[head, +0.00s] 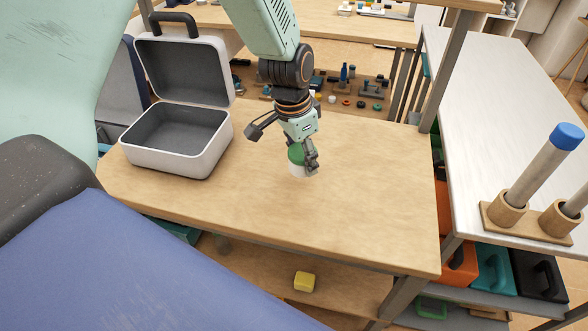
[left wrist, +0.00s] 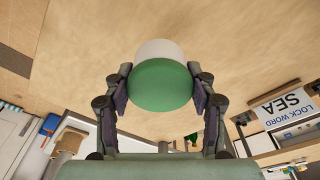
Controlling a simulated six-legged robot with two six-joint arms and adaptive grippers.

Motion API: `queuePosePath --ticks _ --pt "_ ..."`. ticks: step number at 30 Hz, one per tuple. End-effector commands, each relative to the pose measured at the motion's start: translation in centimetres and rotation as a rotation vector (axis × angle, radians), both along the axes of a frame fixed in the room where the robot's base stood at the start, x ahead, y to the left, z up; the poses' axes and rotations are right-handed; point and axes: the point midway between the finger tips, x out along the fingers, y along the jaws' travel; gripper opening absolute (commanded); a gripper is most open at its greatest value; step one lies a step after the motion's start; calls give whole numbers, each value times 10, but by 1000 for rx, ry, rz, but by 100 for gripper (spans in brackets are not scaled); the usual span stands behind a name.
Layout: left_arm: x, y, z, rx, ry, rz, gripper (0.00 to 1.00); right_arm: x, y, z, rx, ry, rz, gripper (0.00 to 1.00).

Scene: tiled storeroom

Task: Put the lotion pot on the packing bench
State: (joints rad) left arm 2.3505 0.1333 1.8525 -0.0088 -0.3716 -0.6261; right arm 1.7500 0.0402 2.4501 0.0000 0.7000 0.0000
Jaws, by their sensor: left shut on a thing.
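The lotion pot (head: 298,168) is white with a green lid. My left gripper (head: 304,158) is shut on it, over the wooden packing bench (head: 370,205). In the left wrist view the pot (left wrist: 160,84) sits between the two fingers of the left gripper (left wrist: 157,92), with pads on both sides of the lid. The pot looks upright and at or very near the bench top; I cannot tell whether its base touches. My right gripper is not in view.
An open white case (head: 180,160) with a grey lining stands on the bench's left part. The bench top to the right and front of the pot is clear. A yellow block (head: 305,281) lies on the lower shelf. A white table (head: 480,110) holding wooden-based cylinders stands at right.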

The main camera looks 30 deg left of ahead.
Motion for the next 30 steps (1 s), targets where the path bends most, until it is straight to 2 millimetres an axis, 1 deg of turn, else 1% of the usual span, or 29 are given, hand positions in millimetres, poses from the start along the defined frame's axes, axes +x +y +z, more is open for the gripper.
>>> queuePosePath --ticks 1,3,8,15,23,28,29,30 --pt "0 0 -10 0 1 0 24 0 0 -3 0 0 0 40" --pt "0 0 -17 0 0 0 24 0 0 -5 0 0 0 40" --pt "0 0 -26 0 -2 0 24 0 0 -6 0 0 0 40" --pt "0 -2 -57 1 0 1 24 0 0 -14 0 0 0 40" --pt "1 -3 -58 1 -2 -1 24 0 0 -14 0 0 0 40" --pt "1 -3 -63 0 -1 -1 24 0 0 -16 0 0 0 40" --pt "0 -3 -63 0 -1 -1 57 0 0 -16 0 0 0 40" --pt "0 -3 -62 0 -1 -1 61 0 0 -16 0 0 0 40"
